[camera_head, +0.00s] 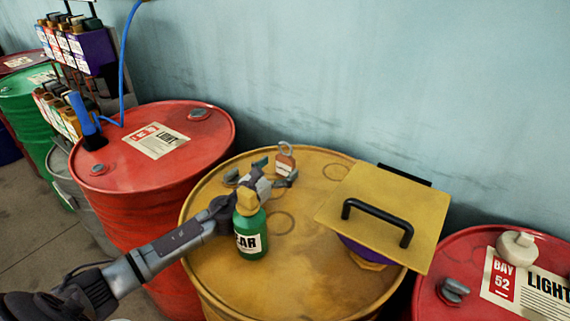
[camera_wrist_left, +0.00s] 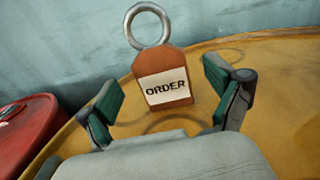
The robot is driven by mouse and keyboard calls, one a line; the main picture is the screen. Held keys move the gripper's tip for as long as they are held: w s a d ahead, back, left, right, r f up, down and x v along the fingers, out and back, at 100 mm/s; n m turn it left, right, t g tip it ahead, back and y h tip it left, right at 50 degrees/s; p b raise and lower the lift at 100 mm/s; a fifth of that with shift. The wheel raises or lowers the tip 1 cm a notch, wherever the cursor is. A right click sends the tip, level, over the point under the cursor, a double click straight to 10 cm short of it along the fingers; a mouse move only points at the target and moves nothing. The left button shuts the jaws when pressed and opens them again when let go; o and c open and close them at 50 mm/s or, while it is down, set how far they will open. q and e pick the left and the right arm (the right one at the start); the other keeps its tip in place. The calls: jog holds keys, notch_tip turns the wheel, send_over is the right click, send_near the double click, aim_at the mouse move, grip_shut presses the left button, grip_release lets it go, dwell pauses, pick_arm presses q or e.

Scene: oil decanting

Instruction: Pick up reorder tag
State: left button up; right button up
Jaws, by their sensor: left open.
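The reorder tag is an orange-brown tag (camera_head: 285,163) with a metal ring on top and a white label. It stands on the yellow drum (camera_head: 290,285), toward the back. In the left wrist view the tag (camera_wrist_left: 162,80) reads "ORDER" and lies straight ahead, between and a little beyond the fingertips. My left gripper (camera_head: 262,180) is open, its two green-padded fingers (camera_wrist_left: 168,90) spread to either side of the tag, with no visible contact. My right gripper is not in view.
A green bottle (camera_head: 250,235) with a tan cap stands on the yellow drum in front of my left gripper. A yellow lid with a black handle (camera_head: 375,215) is at the right. A red drum (camera_head: 165,120) stands left, another (camera_head: 455,245) right. The wall is behind.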

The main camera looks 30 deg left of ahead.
aim_at(284, 163)
pick_arm(q)
jog(key=w, duration=0.3)
jog(key=shift+w+d+f, duration=0.1)
jog(key=shift+w+d, duration=0.1)
jog(key=shift+d, duration=0.05)
jog(key=shift+s, duration=0.1)
jog(key=c, duration=1.2)
